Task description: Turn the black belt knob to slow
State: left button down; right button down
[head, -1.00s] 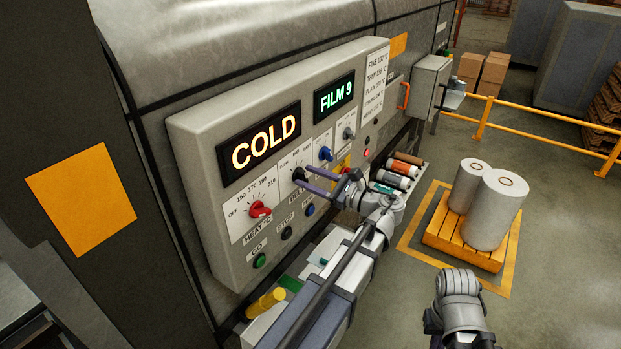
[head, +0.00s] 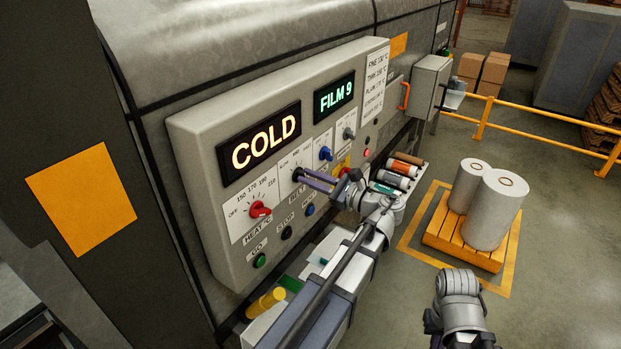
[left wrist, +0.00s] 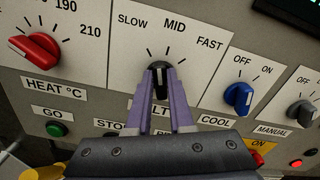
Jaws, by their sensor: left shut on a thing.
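The black belt knob (head: 298,174) is on the white dial plate in the middle of the control panel. It also shows in the left wrist view (left wrist: 159,77), below the SLOW, MID and FAST marks. Its pointer faces up in that picture, near the middle ticks; the exact setting is hard to tell. My left gripper (head: 305,178) is shut on the knob, with one purple finger on each side.
The red heat knob (left wrist: 36,47) is left of the belt knob and the blue cool knob (left wrist: 238,97) is right of it. Green GO (left wrist: 56,130) and other buttons sit below. A shelf with rolls (head: 390,180) is right of my left arm.

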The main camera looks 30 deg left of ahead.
pick_arm(q)
jog(key=n, duration=0.4)
jog(key=shift+s+f, duration=0.1)
jog(key=shift+s, duration=0.05)
jog(key=c, duration=0.8)
grip_release()
jog(key=shift+d, duration=0.1)
jog(key=d, duration=0.7)
jog(key=shift+s+d, duration=0.3)
